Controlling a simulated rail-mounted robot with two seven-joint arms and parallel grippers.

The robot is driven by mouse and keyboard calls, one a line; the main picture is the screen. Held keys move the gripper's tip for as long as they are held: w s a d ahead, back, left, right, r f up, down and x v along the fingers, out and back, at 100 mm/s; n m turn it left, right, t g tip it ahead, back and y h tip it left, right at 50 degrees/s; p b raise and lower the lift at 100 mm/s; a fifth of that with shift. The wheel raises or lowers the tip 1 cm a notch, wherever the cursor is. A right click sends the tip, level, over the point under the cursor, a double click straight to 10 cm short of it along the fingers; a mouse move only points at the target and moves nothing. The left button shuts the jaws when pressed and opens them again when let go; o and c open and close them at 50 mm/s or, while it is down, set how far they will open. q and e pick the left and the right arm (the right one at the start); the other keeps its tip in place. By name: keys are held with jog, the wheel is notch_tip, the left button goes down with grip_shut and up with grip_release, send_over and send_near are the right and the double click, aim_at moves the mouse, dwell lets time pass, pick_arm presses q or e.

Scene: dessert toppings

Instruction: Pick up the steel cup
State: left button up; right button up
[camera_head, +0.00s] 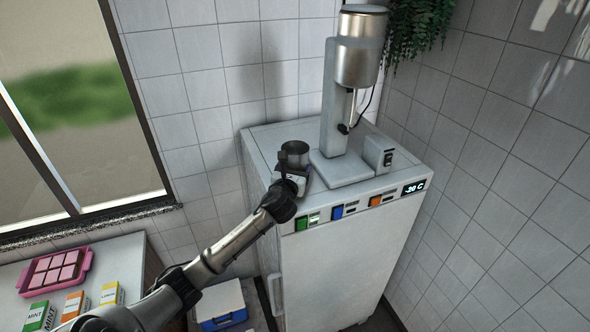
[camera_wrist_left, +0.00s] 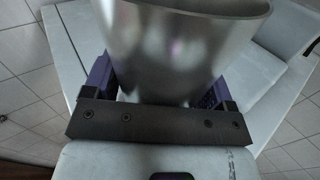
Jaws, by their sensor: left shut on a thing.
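The steel cup (camera_head: 295,152) is a dark metallic cylinder above the left part of the white machine's top in the head view. My left gripper (camera_head: 290,178) is at its near side, with the arm reaching in from the lower left. In the left wrist view the cup (camera_wrist_left: 178,50) fills the upper middle, between the two purple-padded fingers of my left gripper (camera_wrist_left: 155,90). The gripper is shut on the cup. I cannot tell whether the cup's base touches the surface. My right gripper is not in view.
The white machine (camera_head: 350,245) has a mixer (camera_head: 358,50) standing to the right of the cup. Coloured buttons line its front edge. At lower left, a counter holds a pink tray (camera_head: 85,270) and several small boxes (camera_head: 75,302). A blue-and-white cooler (camera_head: 222,305) sits below.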

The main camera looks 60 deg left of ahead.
aim_at(298, 150)
pick_arm(q)
jog(key=shift+r, duration=0.15)
jog(key=shift+r, duration=0.6)
notch_tip(298, 150, up, 3)
jog(key=shift+f+b, duration=0.15)
jog(key=shift+b, duration=0.2)
jog(key=d+r+b, duration=0.1)
jog(key=d+r, duration=0.5)
jog(key=d, duration=0.5)
jog(key=s+d+f+m+t+h, duration=0.1)
jog(key=d+f+m+t+h, duration=0.25)
jog(key=d+f, duration=1.05)
jog(key=s+d+r+m+h, duration=0.2)
jog(key=d+h, duration=0.2)
jog(key=d, duration=0.4)
jog(key=s+d+r+m+t+h, duration=0.1)
jog(key=s+d+r+m+h, duration=0.1)
jog(key=d+h, duration=0.3)
jog(key=shift+d+m, duration=0.65)
jog(key=shift+d, duration=0.95)
